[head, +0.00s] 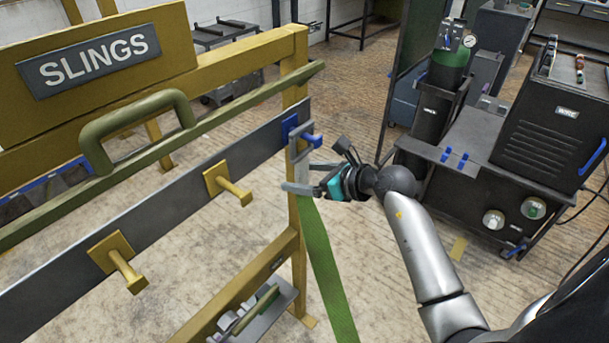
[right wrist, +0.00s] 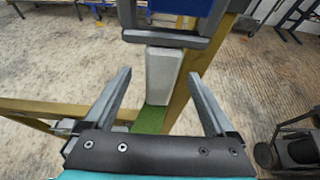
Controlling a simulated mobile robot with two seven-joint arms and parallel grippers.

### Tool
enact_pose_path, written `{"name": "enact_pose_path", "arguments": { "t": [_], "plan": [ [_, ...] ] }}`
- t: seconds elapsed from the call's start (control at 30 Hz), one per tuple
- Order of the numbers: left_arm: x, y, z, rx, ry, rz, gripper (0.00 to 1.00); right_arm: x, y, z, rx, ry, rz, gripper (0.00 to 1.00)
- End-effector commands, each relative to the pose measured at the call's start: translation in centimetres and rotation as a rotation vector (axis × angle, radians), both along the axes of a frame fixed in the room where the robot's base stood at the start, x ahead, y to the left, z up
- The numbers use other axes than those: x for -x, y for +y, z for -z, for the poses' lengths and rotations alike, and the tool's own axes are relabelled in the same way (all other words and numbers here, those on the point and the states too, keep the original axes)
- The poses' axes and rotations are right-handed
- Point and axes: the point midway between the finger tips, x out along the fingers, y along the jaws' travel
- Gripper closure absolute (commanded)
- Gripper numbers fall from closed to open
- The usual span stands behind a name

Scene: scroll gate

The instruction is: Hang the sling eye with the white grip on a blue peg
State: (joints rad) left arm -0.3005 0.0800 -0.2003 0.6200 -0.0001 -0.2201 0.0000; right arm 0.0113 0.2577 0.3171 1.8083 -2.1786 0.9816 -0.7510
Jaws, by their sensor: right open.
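The blue peg (head: 311,140) sticks out from the right end of the dark rail, by the yellow post. The sling's grey metal eye (head: 293,147) is at this peg and appears to hang around it. In the right wrist view the eye (right wrist: 165,40) shows as a dark frame with blue inside it. Below it is the white grip (right wrist: 161,75), with green webbing (right wrist: 150,120) under it. In the head view the webbing (head: 327,270) hangs down. My right gripper (head: 298,178) is open, its fingers on either side of the grip with gaps visible. My left gripper is out of view.
Two yellow pegs (head: 233,189) (head: 122,268) are empty on the dark rail (head: 160,195). A green bar with a handle (head: 135,120) runs above the rail. A dark welding cart (head: 470,165) stands at right. Floor between is clear.

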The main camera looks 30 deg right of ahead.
Motion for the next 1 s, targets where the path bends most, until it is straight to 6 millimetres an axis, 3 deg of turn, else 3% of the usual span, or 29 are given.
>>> {"name": "enact_pose_path", "arguments": {
  "t": [1.0],
  "plan": [
    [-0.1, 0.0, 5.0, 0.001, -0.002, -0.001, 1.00, 0.0, 0.0, 6.5, 0.001, 0.002, 0.000, 0.10]
  ]
}}
